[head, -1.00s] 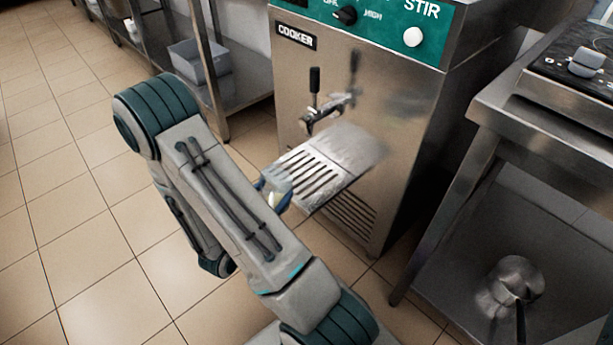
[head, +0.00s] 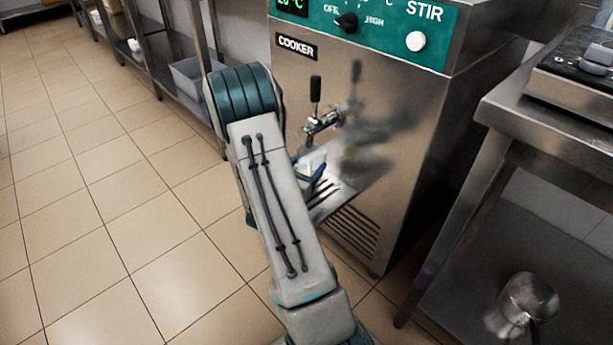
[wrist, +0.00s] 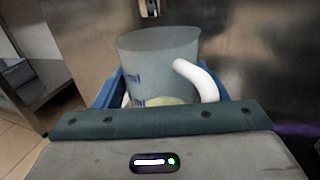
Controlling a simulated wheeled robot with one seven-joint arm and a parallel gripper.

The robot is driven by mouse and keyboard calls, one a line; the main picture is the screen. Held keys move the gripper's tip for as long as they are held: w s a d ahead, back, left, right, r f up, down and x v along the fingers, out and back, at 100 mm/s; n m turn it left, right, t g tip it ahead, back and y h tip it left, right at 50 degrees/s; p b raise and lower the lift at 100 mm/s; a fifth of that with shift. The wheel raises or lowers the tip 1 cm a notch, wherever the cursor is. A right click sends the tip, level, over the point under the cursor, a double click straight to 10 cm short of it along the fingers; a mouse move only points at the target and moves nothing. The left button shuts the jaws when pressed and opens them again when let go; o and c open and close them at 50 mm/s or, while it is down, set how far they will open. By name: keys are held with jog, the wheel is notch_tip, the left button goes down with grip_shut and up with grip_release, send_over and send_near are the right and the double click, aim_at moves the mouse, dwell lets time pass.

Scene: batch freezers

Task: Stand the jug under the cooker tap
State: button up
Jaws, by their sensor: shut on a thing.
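The jug (wrist: 158,62) is translucent with blue marks, a white handle on its right and something pale yellow low inside. It stands upright between the blue fingers of my gripper (wrist: 162,92), which is shut on it. In the head view the jug (head: 312,160) is small and partly hidden by my arm. It is over the slotted drip tray (head: 338,200), below the tap; whether it touches the tray cannot be told. The cooker tap (head: 322,122) has a black lever and juts from the steel cooker front (head: 385,160). In the wrist view the tap (wrist: 149,8) shows beyond the jug.
A steel table (head: 500,110) with a scale-like device (head: 585,65) stands at the right, with a metal pot (head: 528,298) on its lower shelf. A shelf with a grey bin (head: 188,78) is behind my arm. The tiled floor at left is clear.

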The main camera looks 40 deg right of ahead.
jog(key=shift+a+f+b, duration=0.1)
jog(key=shift+f+b, duration=0.3)
jog(key=shift+f, duration=1.05)
jog(key=shift+f, duration=0.15)
jog(key=o, duration=1.1)
